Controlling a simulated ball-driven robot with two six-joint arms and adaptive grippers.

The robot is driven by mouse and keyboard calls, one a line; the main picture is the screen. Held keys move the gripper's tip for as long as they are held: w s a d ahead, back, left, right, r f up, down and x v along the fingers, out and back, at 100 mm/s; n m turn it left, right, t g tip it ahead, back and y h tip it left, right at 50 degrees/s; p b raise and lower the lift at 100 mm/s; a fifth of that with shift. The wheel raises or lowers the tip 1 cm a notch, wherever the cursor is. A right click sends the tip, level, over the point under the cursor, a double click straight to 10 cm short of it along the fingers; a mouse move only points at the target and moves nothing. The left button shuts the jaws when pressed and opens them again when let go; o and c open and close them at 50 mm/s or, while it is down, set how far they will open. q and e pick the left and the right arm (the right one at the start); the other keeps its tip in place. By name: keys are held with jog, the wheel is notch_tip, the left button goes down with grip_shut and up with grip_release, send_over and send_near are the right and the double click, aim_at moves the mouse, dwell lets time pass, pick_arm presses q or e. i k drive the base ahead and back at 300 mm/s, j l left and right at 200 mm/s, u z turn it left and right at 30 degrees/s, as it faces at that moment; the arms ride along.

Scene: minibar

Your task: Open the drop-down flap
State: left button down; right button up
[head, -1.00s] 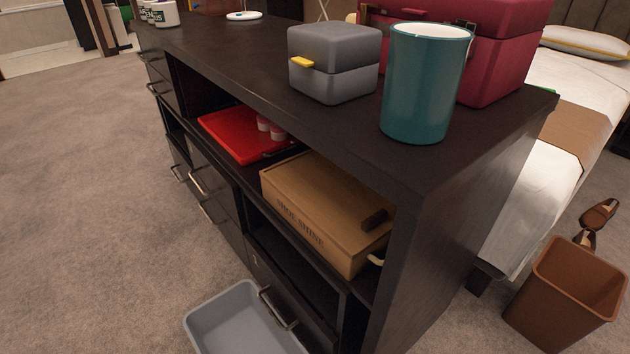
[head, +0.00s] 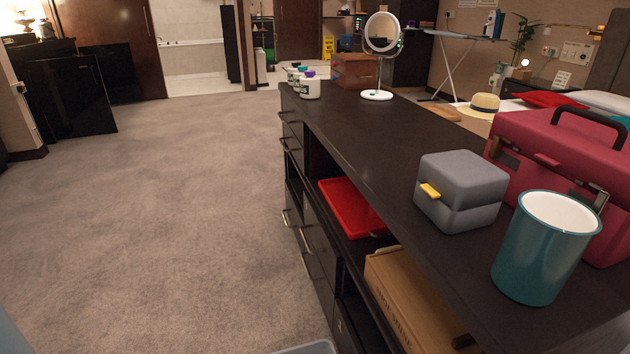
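The dark minibar cabinet (head: 375,140) stands to the right with its front facing left, seen at a steep angle. Its front has several closed drawers or panels with bar handles (head: 303,238). I cannot tell which front panel is the drop-down flap, and no panel is seen hanging open. An open shelf in the front holds a red tray (head: 350,207) and a brown wooden shoe-shine box (head: 405,305). Neither of my grippers is in view.
On the cabinet top are a grey box (head: 460,190), a teal cup (head: 545,245), a dark red case (head: 560,150), a round mirror (head: 382,35) and several small jars (head: 310,87). Carpet (head: 170,220) to the left is clear.

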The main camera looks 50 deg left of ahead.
aim_at(316, 274)
jog(key=u, duration=1.45)
jog(key=j+z, duration=0.25)
jog(key=j, duration=0.35)
jog(key=k+j+z, duration=0.1)
jog(key=j+z, duration=0.15)
jog(key=j, duration=0.35)
jog(key=k+j+z, duration=0.1)
jog(key=j+z, duration=0.15)
jog(key=j, duration=0.35)
jog(key=i+j+z, duration=0.15)
jog(key=j+z, duration=0.15)
jog(key=i+j+z, duration=0.1)
jog(key=j+z, duration=0.2)
jog(key=j, duration=0.15)
jog(key=j+z, duration=0.3)
jog(key=i+j+z, duration=0.2)
jog(key=i, duration=0.15)
jog(key=i+j+z, duration=0.2)
jog(key=i+j, duration=0.05)
jog(key=i, duration=0.1)
